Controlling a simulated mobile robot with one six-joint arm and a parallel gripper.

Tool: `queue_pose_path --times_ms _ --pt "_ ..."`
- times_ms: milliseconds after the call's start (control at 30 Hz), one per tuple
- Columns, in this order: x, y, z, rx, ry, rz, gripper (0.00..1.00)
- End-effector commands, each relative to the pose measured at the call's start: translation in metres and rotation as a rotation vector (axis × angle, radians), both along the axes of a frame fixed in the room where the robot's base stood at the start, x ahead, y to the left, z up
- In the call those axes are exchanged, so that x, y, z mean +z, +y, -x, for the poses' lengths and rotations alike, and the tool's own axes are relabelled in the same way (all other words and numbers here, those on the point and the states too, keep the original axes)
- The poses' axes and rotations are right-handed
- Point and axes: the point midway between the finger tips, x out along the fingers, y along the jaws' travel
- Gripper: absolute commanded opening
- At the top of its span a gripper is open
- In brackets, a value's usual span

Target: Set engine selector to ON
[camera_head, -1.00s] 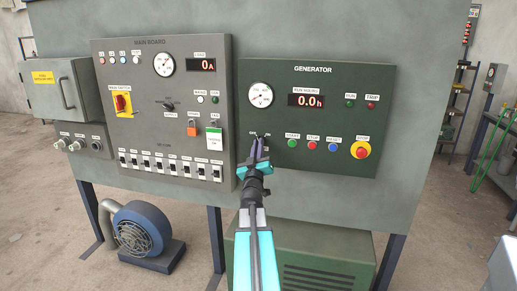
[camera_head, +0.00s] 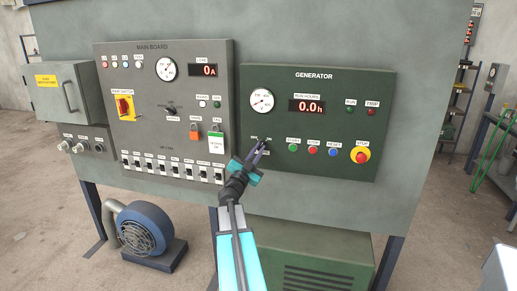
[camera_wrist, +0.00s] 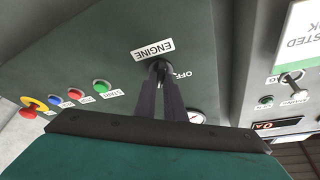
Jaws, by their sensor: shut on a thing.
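The engine selector (camera_wrist: 159,66) is a small dark knob on the green generator panel (camera_head: 330,92). In the wrist view it sits between my fingertips, beside the ENGINE label (camera_wrist: 153,49) and the OFF label (camera_wrist: 182,73). My gripper (camera_head: 263,146) is shut on the selector, its fingers leaning up and to the right in the head view. In the wrist view the dark fingers (camera_wrist: 160,82) come together at the knob. In the head view the OFF label (camera_head: 254,138) is left of the fingertips and the ON label (camera_head: 269,139) is right. The fingers hide the selector's pointer.
Green, red and blue buttons and a yellow-ringed red stop button (camera_head: 360,155) lie right of the selector. The grey main board (camera_head: 150,92), with a hanging tag (camera_head: 216,142) and a row of switches, is on the left. A blue blower (camera_head: 141,230) stands on the floor.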

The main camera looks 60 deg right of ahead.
Motion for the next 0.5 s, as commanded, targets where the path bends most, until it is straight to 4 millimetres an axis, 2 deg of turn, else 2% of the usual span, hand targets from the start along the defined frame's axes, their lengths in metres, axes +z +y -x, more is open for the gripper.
queue_pose_path --times_ms 200,500 --pt "0.0049 -0.0007 -0.0017 -0.001 -0.153 -0.045 0.00" --pt "0.0043 -0.0009 -0.0010 -0.001 -0.261 -0.078 0.00"
